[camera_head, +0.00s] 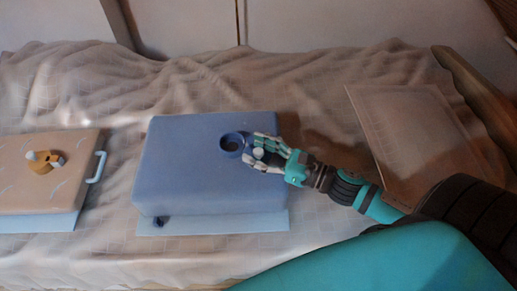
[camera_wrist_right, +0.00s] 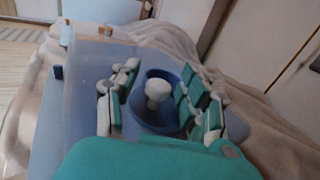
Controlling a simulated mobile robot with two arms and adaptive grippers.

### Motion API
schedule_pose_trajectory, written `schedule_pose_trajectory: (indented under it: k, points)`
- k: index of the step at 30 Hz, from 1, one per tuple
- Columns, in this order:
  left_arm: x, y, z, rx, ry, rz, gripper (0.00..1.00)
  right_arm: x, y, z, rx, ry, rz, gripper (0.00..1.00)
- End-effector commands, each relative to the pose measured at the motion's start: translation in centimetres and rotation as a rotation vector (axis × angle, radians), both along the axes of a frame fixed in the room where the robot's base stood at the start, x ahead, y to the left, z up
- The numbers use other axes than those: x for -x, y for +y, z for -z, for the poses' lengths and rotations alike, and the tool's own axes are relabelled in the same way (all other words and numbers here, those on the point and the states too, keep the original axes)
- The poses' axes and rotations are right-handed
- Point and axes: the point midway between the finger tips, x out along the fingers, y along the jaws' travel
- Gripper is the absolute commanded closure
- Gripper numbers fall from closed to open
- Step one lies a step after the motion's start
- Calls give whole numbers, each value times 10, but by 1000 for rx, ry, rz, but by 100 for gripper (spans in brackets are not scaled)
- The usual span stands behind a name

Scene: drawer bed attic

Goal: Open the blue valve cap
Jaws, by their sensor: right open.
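A blue box (camera_head: 185,165) lies on the bed in the head view, with a round blue valve ring (camera_head: 231,143) on its top. The ring has a dark centre. My right gripper (camera_head: 256,152) is at the box's right side, just right of the ring, fingers apart. A white knob (camera_head: 259,153) shows between its fingers. In the right wrist view the white knob (camera_wrist_right: 157,90) stands in a round blue part (camera_wrist_right: 155,122) between the two open fingers. I cannot tell whether the fingers touch it. My left gripper is not in view.
A tan box (camera_head: 75,150) with a light handle (camera_head: 97,167) and a yellow-white item (camera_head: 43,162) lies at left. A flat pale panel (camera_head: 410,135) lies at right. Wrinkled cloth covers the bed; a wall stands behind.

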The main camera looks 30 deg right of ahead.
Motion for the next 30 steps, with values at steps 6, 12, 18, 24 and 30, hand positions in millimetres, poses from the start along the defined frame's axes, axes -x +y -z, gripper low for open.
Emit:
schedule_pose_trajectory:
  k: [6, 12, 18, 24, 30]
  points:
    - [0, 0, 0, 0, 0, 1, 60, 0, 0, 0, 0, 0, 0, 64]
    - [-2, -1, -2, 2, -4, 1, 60, 0, 0, 0, 0, 0, 0, 91]
    - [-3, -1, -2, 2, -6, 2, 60, 0, 0, 0, 0, 0, 0, 100]
    - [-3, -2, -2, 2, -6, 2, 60, 0, 0, 0, 0, 0, 0, 100]
    - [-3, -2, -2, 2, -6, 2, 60, 0, 0, 0, 0, 0, 0, 100]
